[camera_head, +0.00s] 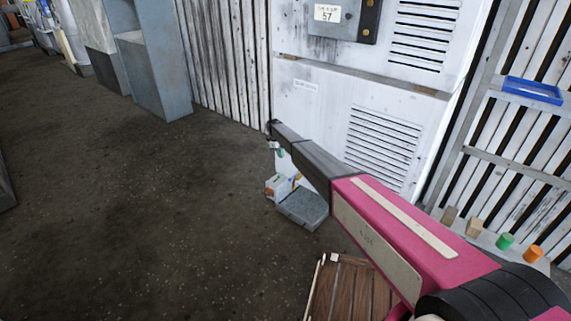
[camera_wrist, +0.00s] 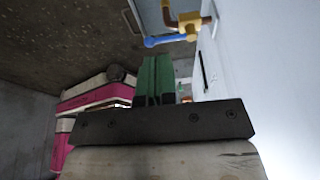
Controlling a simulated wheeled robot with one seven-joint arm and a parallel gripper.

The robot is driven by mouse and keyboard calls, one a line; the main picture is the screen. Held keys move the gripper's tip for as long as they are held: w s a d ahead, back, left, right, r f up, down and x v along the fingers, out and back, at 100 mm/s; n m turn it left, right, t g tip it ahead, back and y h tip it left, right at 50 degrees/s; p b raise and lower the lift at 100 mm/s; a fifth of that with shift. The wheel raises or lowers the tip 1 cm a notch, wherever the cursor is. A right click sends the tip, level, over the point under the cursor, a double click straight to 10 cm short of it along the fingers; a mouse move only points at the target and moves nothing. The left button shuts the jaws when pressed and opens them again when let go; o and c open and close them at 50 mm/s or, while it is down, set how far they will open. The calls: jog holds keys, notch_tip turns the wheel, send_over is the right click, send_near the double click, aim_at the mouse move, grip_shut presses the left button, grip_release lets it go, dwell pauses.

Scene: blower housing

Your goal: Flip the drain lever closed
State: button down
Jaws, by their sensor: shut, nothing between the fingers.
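The drain lever (camera_wrist: 164,40) is a blue bar in the wrist view. It sticks out leftward from a yellow and copper-brown valve (camera_wrist: 188,22) beside the white cabinet wall. My gripper (camera_wrist: 157,60) shows its green fingers together, with nothing between them. The fingertips appear just below the lever in the picture; whether they touch it I cannot tell. In the head view my gripper (camera_head: 281,152) points down in front of the lower cabinet panel. A small yellow part (camera_head: 297,179), perhaps the valve, shows below it, and the lever is not clear there.
The white cabinet (camera_head: 320,115) with louvred vents stands behind my gripper. A grey block (camera_head: 303,209) and a small white box (camera_head: 277,187) are low in front of it. A wooden pallet (camera_head: 345,290) lies nearer.

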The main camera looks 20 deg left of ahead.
jog(key=s+d+f, duration=0.2)
jog(key=d+f, duration=0.4)
jog(key=f, duration=0.3)
jog(key=shift+s+f, duration=0.3)
jog(key=shift+f, duration=0.1)
jog(key=shift+s+d+n+t, duration=0.15)
jog(key=shift+s+d+n, duration=0.15)
jog(key=shift+n, duration=0.35)
jog(key=shift+s+d+n+t, duration=0.15)
jog(key=shift+d+n, duration=0.1)
jog(key=shift+n, duration=0.4)
jog(key=shift+s+d+n+t, duration=0.3)
jog(key=shift+d+n, duration=0.2)
jog(key=shift+n, duration=0.5)
jog(key=d+n+t, duration=0.1)
jog(key=n, duration=0.2)
jog(key=d+n+t, duration=0.1)
jog(key=d+n, duration=0.1)
jog(key=n, duration=0.2)
jog(key=d+n+y, duration=0.1)
jog(key=d+n, duration=0.1)
jog(key=n, duration=0.2)
jog(key=shift+w+d+t, duration=0.1)
jog(key=shift+w+t, duration=0.15)
jog(key=shift+t, duration=0.15)
jog(key=shift+w+d, duration=0.35)
jog(key=shift+d, duration=0.05)
dwell(2.5)
